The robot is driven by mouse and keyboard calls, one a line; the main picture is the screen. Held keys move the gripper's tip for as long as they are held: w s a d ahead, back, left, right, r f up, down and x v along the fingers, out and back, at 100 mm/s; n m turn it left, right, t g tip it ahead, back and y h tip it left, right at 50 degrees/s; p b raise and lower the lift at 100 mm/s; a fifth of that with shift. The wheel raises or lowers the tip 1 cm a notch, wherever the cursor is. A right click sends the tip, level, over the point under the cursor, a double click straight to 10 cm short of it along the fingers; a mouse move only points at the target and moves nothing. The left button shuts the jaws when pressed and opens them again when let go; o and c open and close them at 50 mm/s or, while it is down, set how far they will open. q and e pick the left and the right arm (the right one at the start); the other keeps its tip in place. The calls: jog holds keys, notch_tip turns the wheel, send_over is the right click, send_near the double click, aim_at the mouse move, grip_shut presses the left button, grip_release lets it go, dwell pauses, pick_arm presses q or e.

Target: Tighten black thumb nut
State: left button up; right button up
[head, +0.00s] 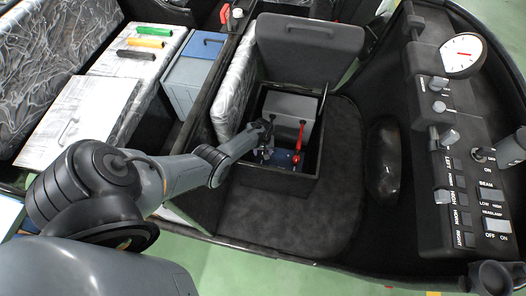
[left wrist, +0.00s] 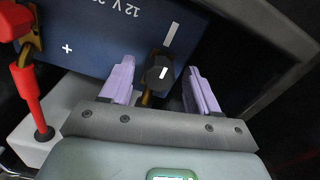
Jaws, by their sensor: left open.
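The black thumb nut (left wrist: 157,74) shows in the left wrist view, on a brass-coloured terminal at the minus end of the blue 12 V battery (left wrist: 95,35). My left gripper (left wrist: 160,80) is open, with its two purple fingers on either side of the nut and a visible gap to each. In the head view my left gripper (head: 266,130) reaches into the open compartment over the battery; the nut is too small to make out there. A red cable (left wrist: 27,95) runs to the plus terminal. My right gripper is not in view.
The compartment's lid (head: 310,48) stands open behind it. A grey box (head: 291,106) sits inside, and the compartment walls are close around the gripper. A control panel (head: 462,165) is at the right. The dark floor mat (head: 310,215) is clear.

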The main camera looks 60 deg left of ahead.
aim_at(263, 152)
pick_arm(q)
notch_tip(263, 152, up, 9)
jog(key=p, duration=0.5)
jog(key=shift+r+p, duration=0.45)
jog(key=shift+r, duration=0.2)
